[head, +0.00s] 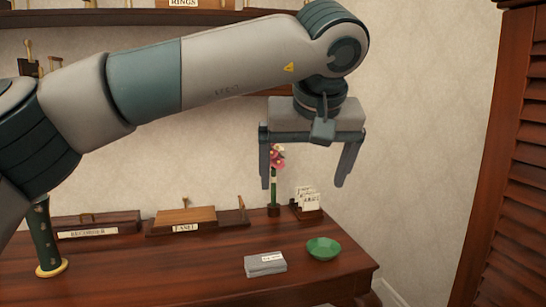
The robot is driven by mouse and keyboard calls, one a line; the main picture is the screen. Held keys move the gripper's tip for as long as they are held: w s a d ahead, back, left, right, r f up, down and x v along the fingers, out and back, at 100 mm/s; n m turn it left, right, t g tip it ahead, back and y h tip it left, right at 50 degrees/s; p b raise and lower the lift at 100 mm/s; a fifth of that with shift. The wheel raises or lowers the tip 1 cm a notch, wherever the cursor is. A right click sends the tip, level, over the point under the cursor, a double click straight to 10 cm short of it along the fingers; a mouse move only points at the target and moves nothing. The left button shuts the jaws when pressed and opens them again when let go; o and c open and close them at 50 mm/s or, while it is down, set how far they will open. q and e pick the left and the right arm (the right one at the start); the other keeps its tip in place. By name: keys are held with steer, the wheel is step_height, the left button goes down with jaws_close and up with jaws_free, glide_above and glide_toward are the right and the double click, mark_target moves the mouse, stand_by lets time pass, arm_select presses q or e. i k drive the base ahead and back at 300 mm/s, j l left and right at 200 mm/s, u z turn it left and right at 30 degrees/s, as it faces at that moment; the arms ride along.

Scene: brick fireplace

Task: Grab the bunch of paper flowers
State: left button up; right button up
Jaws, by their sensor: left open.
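The bunch of paper flowers (277,157) is pink and red on a green stem. It stands upright in a small dark holder (273,210) near the back right of the wooden table. My left gripper (302,180) hangs above the table with its fingers pointing down and spread wide apart, empty. In the picture the flowers show just right of its left finger. The gripper seems nearer to me than the flowers, and I see no contact. My right gripper is not in view.
A shelf (150,17) runs above. A louvred wooden panel (510,170) stands at right.

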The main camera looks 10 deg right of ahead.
mark_target(275, 162)
steer(key=i+l, duration=0.15)
steer(key=i, duration=0.4)
steer(key=i+l, duration=0.15)
steer(key=i, duration=0.45)
steer(key=i+l, duration=0.1)
steer(key=i, duration=0.45)
